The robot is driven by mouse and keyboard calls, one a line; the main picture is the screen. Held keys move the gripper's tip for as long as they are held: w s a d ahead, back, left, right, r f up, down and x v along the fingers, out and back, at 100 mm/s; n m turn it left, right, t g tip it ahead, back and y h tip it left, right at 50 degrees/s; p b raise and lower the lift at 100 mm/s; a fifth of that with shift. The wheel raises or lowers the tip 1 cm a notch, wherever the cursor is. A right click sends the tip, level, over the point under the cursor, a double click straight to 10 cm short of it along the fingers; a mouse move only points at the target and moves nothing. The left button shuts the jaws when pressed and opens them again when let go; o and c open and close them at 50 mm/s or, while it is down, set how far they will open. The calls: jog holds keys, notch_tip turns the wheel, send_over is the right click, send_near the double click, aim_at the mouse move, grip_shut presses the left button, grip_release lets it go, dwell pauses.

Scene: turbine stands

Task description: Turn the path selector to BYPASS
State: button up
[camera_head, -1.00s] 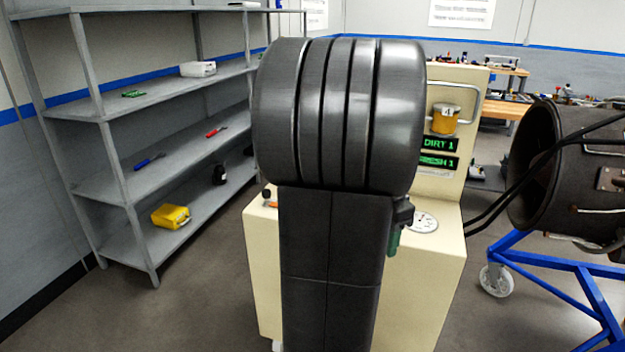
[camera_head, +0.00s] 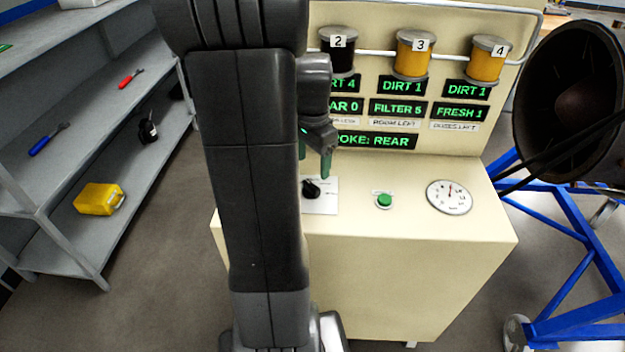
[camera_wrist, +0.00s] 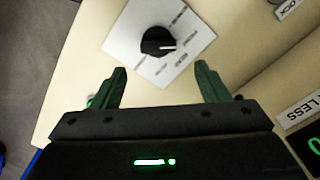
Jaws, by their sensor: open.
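The path selector (camera_head: 311,188) is a black knob with a white pointer line on a white label plate, on the cream cart's top. In the wrist view the knob (camera_wrist: 158,42) lies ahead of and between my fingertips, apart from them. Its pointer line points right in that view. The plate's lettering is too blurred to read. My gripper (camera_head: 316,172) is above the knob in the head view, with green fingers apart and empty. The open fingers also show in the wrist view (camera_wrist: 160,78). My arm hides the cart's left part.
The cream cart (camera_head: 420,270) carries a green button (camera_head: 384,201), a round gauge (camera_head: 449,196), several numbered canisters and green-lit displays, one reading "POKE: REAR" in part. A dark turbine (camera_head: 575,100) on a blue stand is at the right. Grey shelves (camera_head: 90,130) stand at the left.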

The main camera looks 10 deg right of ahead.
aim_at(311, 187)
notch_tip(311, 187, down, 7)
jog(key=shift+s+r, duration=0.1)
jog(key=shift+r, duration=0.05)
jog(key=c, duration=1)
